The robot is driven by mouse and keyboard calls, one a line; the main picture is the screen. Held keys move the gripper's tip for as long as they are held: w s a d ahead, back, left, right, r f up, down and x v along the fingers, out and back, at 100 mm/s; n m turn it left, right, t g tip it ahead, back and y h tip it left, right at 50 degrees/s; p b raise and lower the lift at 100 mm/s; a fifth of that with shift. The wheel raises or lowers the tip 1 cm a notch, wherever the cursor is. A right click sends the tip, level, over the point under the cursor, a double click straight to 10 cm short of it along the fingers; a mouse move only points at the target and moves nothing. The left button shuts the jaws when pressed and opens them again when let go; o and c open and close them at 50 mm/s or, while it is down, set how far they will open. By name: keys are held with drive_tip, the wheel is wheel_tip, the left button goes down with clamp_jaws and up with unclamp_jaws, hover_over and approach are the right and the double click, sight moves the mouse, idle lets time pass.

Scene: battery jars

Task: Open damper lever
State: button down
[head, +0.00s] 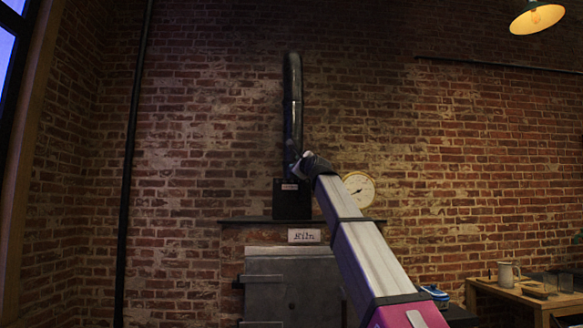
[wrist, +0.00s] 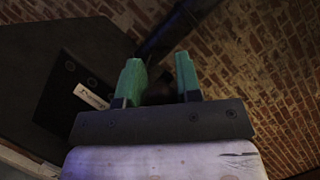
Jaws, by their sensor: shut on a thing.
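My gripper (head: 297,164) is at the black flue pipe (head: 293,100) above the kiln, just over a black box with a small label (head: 291,200). In the wrist view, the two green fingertips of my gripper (wrist: 160,78) are shut on a dark rounded piece (wrist: 159,93), which looks like the knob of the damper lever. The rest of the lever is hidden by my arm and the dark light, so its angle cannot be told. The black box with its white label (wrist: 90,97) lies left of the fingers.
The kiln (head: 290,285) stands against the brick wall under a dark shelf, with a "Kiln" sign (head: 304,235). A round gauge (head: 359,188) is right of my gripper. A wooden table (head: 530,297) with a mug (head: 506,274) is at the lower right.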

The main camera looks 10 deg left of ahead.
drive_tip(key=shift+w+d+f+m, duration=0.1)
drive_tip(key=shift+d+m, duration=0.3)
drive_tip(key=shift+d, duration=0.05)
drive_tip(key=c, duration=0.8)
unclamp_jaws()
drive_tip(key=shift+w+d, duration=0.1)
drive_tip(key=shift+d, duration=0.1)
drive_tip(key=shift+s+d+f, duration=0.1)
drive_tip(key=shift+s, duration=0.3)
drive_tip(key=v, duration=1)
drive_tip(key=shift+f, duration=0.15)
